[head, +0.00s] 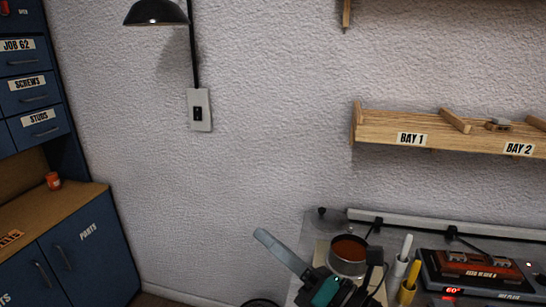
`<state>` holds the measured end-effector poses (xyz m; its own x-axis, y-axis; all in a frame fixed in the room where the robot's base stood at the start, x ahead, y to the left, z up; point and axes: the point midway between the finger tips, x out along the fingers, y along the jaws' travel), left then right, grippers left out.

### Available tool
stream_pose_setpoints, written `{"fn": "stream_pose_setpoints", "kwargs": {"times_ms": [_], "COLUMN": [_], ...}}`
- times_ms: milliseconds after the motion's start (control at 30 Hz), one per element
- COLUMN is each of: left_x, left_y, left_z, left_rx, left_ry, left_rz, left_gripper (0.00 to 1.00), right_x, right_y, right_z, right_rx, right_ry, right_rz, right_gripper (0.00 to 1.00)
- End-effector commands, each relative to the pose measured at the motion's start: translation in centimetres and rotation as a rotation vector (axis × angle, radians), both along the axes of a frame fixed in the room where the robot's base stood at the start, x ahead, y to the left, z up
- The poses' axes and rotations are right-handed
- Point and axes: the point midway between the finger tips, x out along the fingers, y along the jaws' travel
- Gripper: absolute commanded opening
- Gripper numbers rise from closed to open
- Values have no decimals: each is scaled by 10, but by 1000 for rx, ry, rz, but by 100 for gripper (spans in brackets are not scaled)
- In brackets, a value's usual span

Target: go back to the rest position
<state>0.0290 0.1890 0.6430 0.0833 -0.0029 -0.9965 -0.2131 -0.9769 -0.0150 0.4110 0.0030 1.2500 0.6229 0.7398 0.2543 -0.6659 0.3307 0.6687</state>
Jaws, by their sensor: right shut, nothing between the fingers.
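My right gripper (352,288) is at the bottom edge of the head view, right of the middle. Its dark body is partly cut off by the picture's edge. It is shut and empty, and its fingertips are hard to make out. It appears in front of a metal pot (347,265) with reddish-brown contents; I cannot tell whether they touch. My left gripper is not in view.
A hot plate (505,295) with a red display and a dark red-brown item on it stands at the right. White and yellow bottles (409,284) stand beside it. A wooden shelf (375,126) with bay labels hangs above.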

Motion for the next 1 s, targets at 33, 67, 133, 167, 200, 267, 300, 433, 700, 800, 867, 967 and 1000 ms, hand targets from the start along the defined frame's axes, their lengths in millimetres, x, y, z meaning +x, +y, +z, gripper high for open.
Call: {"fn": "stream_pose_setpoints", "kwargs": {"times_ms": [33,67,133,167,200,267,300,433,700,800,867,967,1000], "left_x": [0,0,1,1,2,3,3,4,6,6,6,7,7], "left_y": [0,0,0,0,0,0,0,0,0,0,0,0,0], "left_z": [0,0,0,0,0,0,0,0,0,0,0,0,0], "left_rx": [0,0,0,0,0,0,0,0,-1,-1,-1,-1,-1], "left_ry": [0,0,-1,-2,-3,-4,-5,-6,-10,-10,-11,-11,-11], "left_rz": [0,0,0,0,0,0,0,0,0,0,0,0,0], "left_gripper": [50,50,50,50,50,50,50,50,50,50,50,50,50], "right_x": [6,10,19,22,25,27,27,14,-70,-108,-130,-165,-179], "right_y": [-14,-23,-48,-58,-73,-94,-108,-147,-183,-181,-178,-172,-169], "right_z": [5,6,5,2,-4,-17,-29,-75,-185,-211,-223,-238,-242], "right_rx": [125,198,363,432,523,656,743,1009,1456,1558,1603,1662,1680], "right_ry": [84,136,256,310,383,493,569,819,1332,1484,1566,1688,1734], "right_rz": [-68,-108,-203,-245,-300,-383,-440,-631,-1055,-1196,-1273,-1395,-1446], "right_gripper": [0,0,0,0,0,0,0,0,0,0,0,0,0]}}
